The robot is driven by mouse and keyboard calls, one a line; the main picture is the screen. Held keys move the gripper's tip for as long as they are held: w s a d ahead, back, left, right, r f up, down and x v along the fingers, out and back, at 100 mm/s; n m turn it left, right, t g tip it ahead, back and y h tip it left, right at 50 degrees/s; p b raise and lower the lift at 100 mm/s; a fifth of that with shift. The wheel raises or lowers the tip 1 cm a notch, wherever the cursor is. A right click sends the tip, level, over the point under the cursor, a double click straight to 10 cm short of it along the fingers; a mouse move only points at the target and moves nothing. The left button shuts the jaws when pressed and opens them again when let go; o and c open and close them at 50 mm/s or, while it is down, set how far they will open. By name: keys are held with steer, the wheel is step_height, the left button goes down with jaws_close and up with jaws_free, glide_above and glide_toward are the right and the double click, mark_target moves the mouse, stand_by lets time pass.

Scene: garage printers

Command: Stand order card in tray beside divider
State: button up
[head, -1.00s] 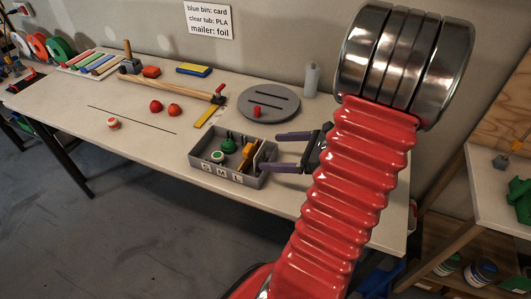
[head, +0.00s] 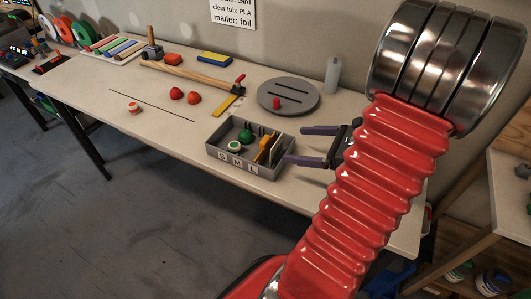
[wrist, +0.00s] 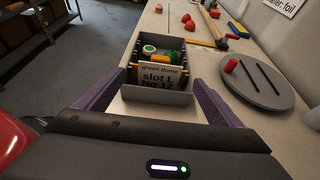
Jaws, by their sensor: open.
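The grey tray (head: 236,172) with slots marked S, M and L sits near the table's front edge. The white order card (wrist: 158,77), reading "green dome, slot L", stands on edge at the tray's near end in the wrist view. It shows as a thin slanted sheet (head: 276,147) at the L end in the head view. Its bottom edge and the divider beside it are largely hidden. My gripper (head: 295,146) is open and empty, just right of the tray; its purple fingers flank the tray's end in the wrist view (wrist: 158,85).
The tray also holds a green piece (head: 245,136), a green-and-white round piece (head: 234,147) and an orange piece (head: 265,149). A grey slotted disc (head: 289,95) lies behind.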

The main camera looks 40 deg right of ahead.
steer(key=w+a+r+n+g+y, duration=0.15)
steer(key=a+n+g, duration=0.25)
steer(key=a+n, duration=0.45)
steer(key=w+a+r+n+g, duration=0.2)
steer(key=a+n+g, duration=0.3)
steer(key=a, duration=0.6)
steer(key=s+a+r+n+t+h, duration=0.1)
steer(key=a+r+n+h, duration=0.2)
steer(key=a+n, duration=0.3)
steer(key=s+a+r+n+t+h, duration=0.1)
steer(key=a+r+n, duration=0.4)
steer(key=n, duration=0.7)
steer(key=shift+s+a+h, duration=0.55)
steer(key=shift+a+h, duration=0.05)
steer(key=shift+h, duration=0.45)
steer(key=shift+n, duration=0.25)
